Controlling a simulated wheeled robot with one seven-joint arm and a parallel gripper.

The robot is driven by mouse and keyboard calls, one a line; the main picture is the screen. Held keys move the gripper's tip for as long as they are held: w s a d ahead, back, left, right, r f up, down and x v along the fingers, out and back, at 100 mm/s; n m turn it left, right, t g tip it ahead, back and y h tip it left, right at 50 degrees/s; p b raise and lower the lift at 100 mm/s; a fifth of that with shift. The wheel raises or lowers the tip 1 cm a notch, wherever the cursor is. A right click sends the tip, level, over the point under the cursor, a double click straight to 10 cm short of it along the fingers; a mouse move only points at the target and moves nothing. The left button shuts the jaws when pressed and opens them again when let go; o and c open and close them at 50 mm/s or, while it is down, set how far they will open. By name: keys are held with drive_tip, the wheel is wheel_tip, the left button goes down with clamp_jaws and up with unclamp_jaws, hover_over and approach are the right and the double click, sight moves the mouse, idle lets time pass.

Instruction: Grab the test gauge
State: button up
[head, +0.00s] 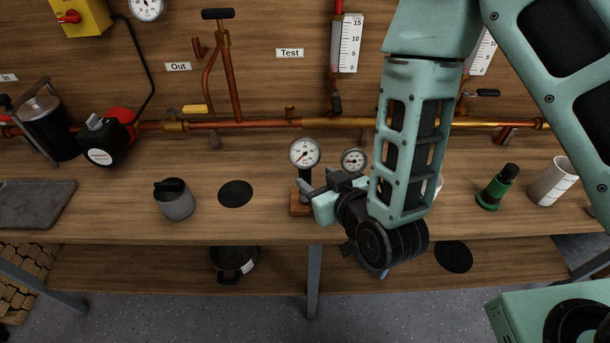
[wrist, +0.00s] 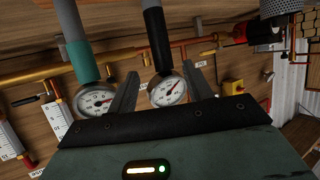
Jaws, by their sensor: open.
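Two round white-faced gauges stand side by side on the bench; I cannot tell by marking which is the test gauge. The left gauge (head: 305,153) has a black stem over a wooden block (head: 300,203). The other gauge (head: 354,160) stands just right of it, its lower part hidden behind my arm. My gripper (head: 318,187) is open at the left gauge's stem. In the wrist view, turned upside down, the black-stemmed gauge (wrist: 168,92) lies between the open fingers. The teal-stemmed gauge (wrist: 96,100) is outside them, beside the left finger. Contact with the stem cannot be told.
A black-capped grey knob-like jar (head: 174,199) and dark disc (head: 235,193) lie left on the bench. Copper pipes (head: 260,124) run along the wall behind, with a "Test" label (head: 290,53).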

sight(301, 169)
drive_tip(key=shift+p+x, duration=0.6)
drive_tip(key=shift+x, duration=0.45)
drive_tip(key=shift+p+x, duration=0.9)
drive_tip(key=shift+x, duration=2)
drive_tip(key=shift+s+a+f, duration=0.1)
drive_tip(key=shift+s+a, duration=0.1)
clamp_jaws()
